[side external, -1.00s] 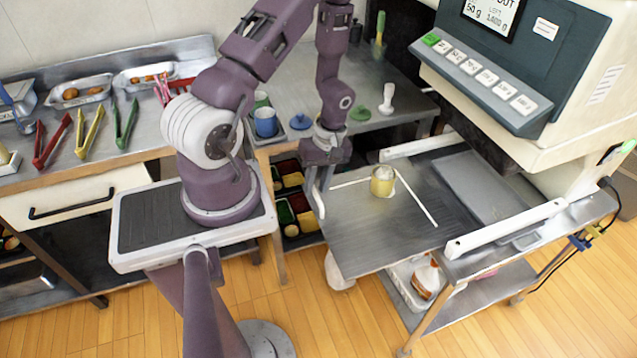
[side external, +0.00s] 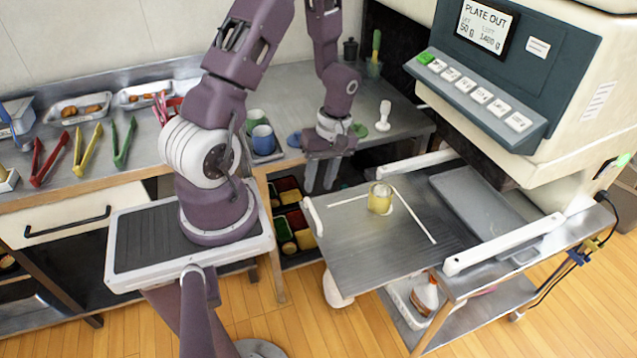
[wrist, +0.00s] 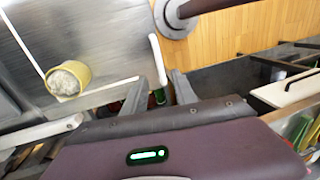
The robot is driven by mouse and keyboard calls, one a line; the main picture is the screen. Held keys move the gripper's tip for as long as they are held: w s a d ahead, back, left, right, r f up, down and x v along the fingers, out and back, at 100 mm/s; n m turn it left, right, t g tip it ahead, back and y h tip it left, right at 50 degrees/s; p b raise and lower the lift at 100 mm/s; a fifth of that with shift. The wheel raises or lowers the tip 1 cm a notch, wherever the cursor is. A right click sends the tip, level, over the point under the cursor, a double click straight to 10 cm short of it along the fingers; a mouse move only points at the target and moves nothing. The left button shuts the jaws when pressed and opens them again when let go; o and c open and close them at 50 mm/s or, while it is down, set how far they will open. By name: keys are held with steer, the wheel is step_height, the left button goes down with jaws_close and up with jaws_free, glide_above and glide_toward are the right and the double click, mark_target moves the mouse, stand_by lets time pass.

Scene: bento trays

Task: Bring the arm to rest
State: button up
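My gripper (side external: 321,176) is open and empty. In the side external view it hangs with its fingers down, near the left back corner of the metal platform. In the wrist view my gripper's fingers (wrist: 168,90) are spread apart with nothing between them. A yellow cup (side external: 380,197) with pale contents stands upright on the platform (side external: 350,245), apart from my gripper. The cup also shows in the wrist view (wrist: 80,84) at the left.
A large machine with a screen (side external: 487,22) stands at the right. White rails (side external: 505,244) edge the platform. Colored tongs (side external: 88,155), trays and blue and green cups (side external: 263,139) stand on the back counter. Bins (side external: 287,214) with colored contents sit below the counter.

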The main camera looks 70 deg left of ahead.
steer(key=w+d+r+m+t+y, duration=0.1)
steer(key=w+d+r+m, duration=0.1)
steer(key=r, duration=0.4)
steer(key=w+d+r+m+t, duration=0.1)
steer(key=d+r+m, duration=0.15)
steer(key=r, duration=0.25)
steer(key=s+d+r+m+t, duration=0.3)
steer(key=s+d+r+m, duration=0.2)
steer(key=r, duration=0.3)
steer(key=s+d+r+m+t+h, duration=0.1)
steer(key=s+d+r+m+t, duration=0.1)
steer(key=s+d+r+m, duration=0.3)
step_height(320, 180, up, 4)
steer(key=d+m, duration=0.2)
steer(key=m, duration=0.1)
steer(key=shift+s+d+f+t, duration=0.2)
steer(key=shift+s+d+t, duration=0.1)
steer(key=shift+s+t, duration=0.1)
